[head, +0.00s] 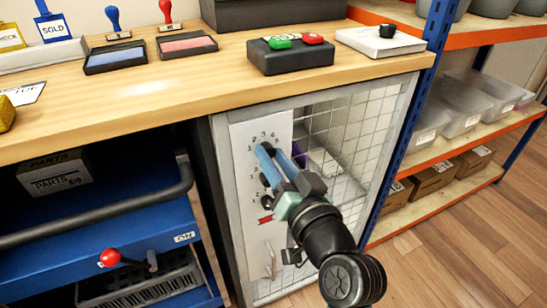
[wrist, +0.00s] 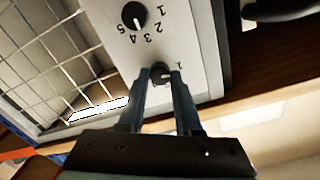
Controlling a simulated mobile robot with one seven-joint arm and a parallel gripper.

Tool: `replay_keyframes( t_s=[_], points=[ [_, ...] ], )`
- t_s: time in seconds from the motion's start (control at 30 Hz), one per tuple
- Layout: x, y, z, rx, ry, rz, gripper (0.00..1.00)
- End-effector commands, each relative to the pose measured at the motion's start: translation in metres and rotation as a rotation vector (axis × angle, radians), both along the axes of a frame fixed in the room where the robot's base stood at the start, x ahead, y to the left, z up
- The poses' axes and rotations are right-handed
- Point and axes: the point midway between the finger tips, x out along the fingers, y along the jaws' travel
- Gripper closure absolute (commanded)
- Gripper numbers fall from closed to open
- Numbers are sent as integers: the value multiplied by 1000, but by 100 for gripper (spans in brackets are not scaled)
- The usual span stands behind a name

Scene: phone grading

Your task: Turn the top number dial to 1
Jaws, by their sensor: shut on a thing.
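The top number dial (wrist: 158,76) is a small dark knob on a pale grey panel (head: 244,140). In the wrist view, which shows the panel upside down, it sits between the two fingertips of my gripper (wrist: 160,72). The gripper is shut on it. The dial's white mark points right in that view, toward a printed 1 beside it. The fingers hide the other numbers there. A second dial (wrist: 134,15) with several numbers shows clear of the fingers. In the head view my gripper (head: 268,149) reaches the upper panel, and its fingers cover the top dial.
The panel is beside a wire mesh door (head: 350,130) under the wooden worktop (head: 150,85). A small red mark (head: 266,219) and a grey handle (head: 269,262) are lower on the panel. A blue rack with a red-knobbed lever (head: 110,257) stands to the left.

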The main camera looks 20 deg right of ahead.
Motion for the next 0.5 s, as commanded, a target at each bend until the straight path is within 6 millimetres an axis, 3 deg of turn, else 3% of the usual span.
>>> replay_keyframes(
  t_s=[0.03,0.2,0.5],
  points=[
    [0,0,0,-2,1,0,65],
    [0,0,0,-1,0,0,37],
    [-1,0,0,0,0,0,37]
  ],
)
